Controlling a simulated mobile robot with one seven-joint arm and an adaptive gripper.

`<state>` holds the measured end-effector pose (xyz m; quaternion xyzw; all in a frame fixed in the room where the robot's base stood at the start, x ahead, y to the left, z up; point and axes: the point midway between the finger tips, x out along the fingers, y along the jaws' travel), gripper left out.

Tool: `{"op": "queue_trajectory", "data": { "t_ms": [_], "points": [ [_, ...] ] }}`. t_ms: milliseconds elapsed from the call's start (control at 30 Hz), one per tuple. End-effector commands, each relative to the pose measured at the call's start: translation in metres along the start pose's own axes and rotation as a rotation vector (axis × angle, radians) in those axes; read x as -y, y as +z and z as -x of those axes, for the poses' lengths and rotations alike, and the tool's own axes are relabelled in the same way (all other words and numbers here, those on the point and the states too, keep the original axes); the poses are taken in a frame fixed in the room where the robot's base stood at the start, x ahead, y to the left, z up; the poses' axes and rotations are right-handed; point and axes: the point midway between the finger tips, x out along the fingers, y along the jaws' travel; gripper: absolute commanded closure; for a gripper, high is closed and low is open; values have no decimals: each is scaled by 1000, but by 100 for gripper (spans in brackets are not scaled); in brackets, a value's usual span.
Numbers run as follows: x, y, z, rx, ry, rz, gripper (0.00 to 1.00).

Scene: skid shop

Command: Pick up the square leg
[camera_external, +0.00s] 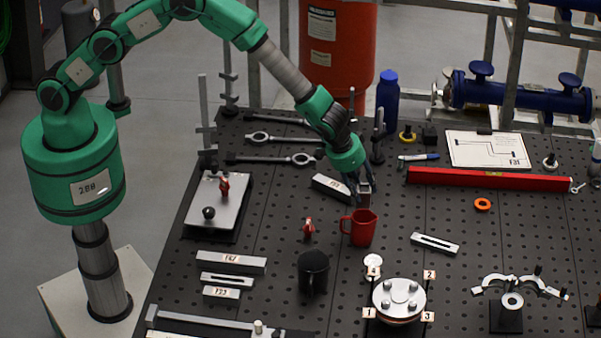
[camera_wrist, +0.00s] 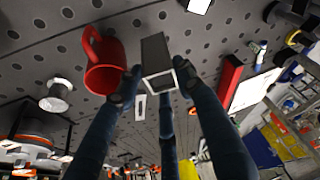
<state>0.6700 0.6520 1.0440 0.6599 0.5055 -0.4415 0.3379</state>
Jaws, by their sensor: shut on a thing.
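The square leg (camera_external: 364,194) is a short grey hollow square tube. In the wrist view the square leg (camera_wrist: 156,57) lies between my fingers, its open end facing the camera. My gripper (camera_external: 362,184) is shut on it, just behind the red mug in the external view. The fingers of my gripper (camera_wrist: 155,85) press on its sides in the wrist view.
The red mug (camera_external: 361,229) stands close by; it also shows in the wrist view (camera_wrist: 104,72). A labelled bar (camera_external: 331,188) lies to the left. A black mug (camera_external: 313,271), a slotted bar (camera_external: 435,244) and a red level (camera_external: 488,179) lie around. The perforated table (camera_external: 395,210) has bare room between them.

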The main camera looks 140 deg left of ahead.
Motion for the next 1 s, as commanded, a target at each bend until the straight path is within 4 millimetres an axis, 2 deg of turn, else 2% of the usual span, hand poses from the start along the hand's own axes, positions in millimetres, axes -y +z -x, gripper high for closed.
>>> {"op": "queue_trajectory", "data": {
  "t_ms": [200, 400, 1000],
  "points": [
    [14, 20, 11, -1, 0, 0, 100],
    [21, 31, 18, -1, 1, 0, 100],
    [25, 37, 21, -1, 1, 0, 100]
  ]
}}
